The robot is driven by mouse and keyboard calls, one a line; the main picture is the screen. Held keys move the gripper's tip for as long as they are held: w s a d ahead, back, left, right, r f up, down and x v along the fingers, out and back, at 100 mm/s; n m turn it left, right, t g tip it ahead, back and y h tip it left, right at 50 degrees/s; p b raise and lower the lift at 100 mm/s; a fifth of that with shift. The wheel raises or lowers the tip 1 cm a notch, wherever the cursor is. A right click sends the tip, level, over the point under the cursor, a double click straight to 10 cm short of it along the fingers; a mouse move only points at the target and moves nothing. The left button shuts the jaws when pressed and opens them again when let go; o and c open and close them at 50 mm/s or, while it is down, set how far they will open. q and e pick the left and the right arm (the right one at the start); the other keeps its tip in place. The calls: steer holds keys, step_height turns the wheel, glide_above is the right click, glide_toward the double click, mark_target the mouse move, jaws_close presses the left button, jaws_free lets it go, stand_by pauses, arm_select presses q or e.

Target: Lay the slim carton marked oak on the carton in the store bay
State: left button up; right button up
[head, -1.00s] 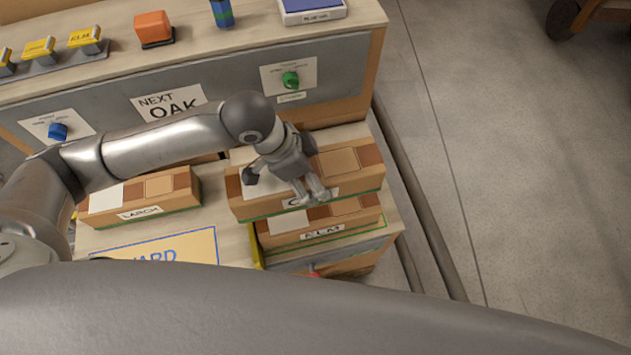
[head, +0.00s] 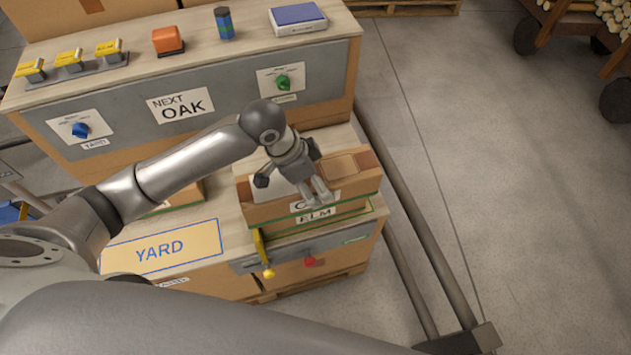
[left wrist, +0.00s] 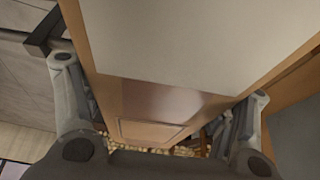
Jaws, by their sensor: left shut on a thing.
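My left gripper (head: 318,193) is shut on a slim brown carton (head: 352,182) with a white patch and tan panels on top. Its front label is mostly covered by my fingers; only a first letter like O shows. The carton lies level over the carton marked ELM (head: 350,216), in the right-hand bay. Whether the two touch, I cannot tell. In the left wrist view the held carton (left wrist: 190,45) fills the space between my two fingers (left wrist: 165,88). My right gripper is not in view.
The left bay has a YARD plate (head: 195,249); my arm mostly hides a carton (head: 190,200) behind it. The panel above reads NEXT OAK (head: 182,106), with a blue knob (head: 80,130) and a green knob (head: 283,83).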

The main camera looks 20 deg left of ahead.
arm_select(q)
steer(key=w+f, duration=0.2)
steer(key=w+a+f, duration=0.1)
steer(key=f, duration=0.1)
steer(key=w+f, duration=0.2)
steer(key=shift+w+a+f, duration=0.15)
steer(key=shift+w+a, duration=0.15)
steer(key=shift+w, duration=0.05)
steer(key=shift+f, duration=1.5)
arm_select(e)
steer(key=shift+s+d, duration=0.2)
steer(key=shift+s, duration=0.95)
arm_select(q)
steer(key=shift+f, duration=0.1)
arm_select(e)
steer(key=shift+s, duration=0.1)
arm_select(q)
steer(key=o, duration=1.7)
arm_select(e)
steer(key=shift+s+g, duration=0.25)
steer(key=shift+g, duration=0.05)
